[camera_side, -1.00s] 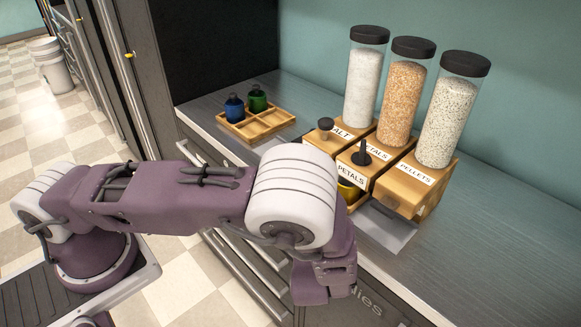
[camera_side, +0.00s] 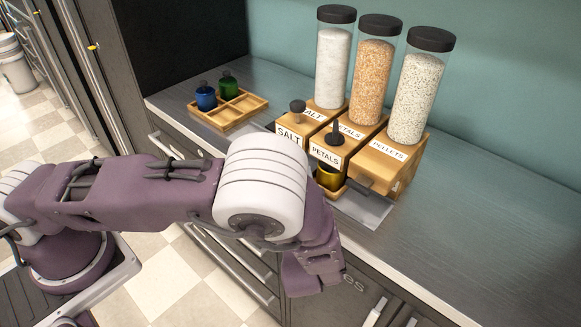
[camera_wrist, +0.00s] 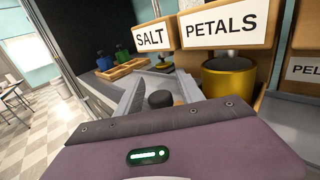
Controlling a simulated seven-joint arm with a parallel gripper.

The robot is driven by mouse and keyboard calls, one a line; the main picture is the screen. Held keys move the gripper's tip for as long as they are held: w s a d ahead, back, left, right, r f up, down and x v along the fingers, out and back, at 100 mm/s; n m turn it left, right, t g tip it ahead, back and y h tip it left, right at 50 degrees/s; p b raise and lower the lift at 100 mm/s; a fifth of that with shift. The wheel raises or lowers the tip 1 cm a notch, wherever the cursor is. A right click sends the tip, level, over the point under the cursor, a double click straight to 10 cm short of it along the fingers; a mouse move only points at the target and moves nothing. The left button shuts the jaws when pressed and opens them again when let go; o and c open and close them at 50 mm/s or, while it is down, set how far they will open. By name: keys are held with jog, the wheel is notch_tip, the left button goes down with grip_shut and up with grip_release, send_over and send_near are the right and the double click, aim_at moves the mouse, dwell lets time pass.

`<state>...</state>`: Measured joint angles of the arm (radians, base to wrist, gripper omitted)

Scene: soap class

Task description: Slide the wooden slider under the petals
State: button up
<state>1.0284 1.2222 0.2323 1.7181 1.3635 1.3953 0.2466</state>
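The dispenser labelled PETALS (camera_side: 325,156) stands in the middle of a row of wooden dispensers, and its label shows in the wrist view (camera_wrist: 221,25). A yellow cup (camera_side: 327,177) sits under its front and also shows in the wrist view (camera_wrist: 229,78). In the wrist view, a dark round knob (camera_wrist: 160,98) with a bit of wood behind it lies low, left of the cup. It may be the slider's; the slider itself is mostly hidden. My gripper (camera_wrist: 161,92) has its pale fingers apart on either side of this knob. My arm hides the fingers in the side view.
The SALT dispenser (camera_side: 290,139) is to the left and the PELLETS dispenser (camera_side: 389,152) to the right. A wooden tray (camera_side: 238,104) holds blue and green bottles at the back left. The counter (camera_side: 480,165) right of the dispensers is clear.

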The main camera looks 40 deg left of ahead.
jog(key=v, duration=0.7)
jog(key=shift+s+d, duration=0.1)
jog(key=s+d+r, duration=0.2)
jog(key=s+r, duration=0.3)
jog(key=shift+s, duration=0.3)
dwell(0.6)
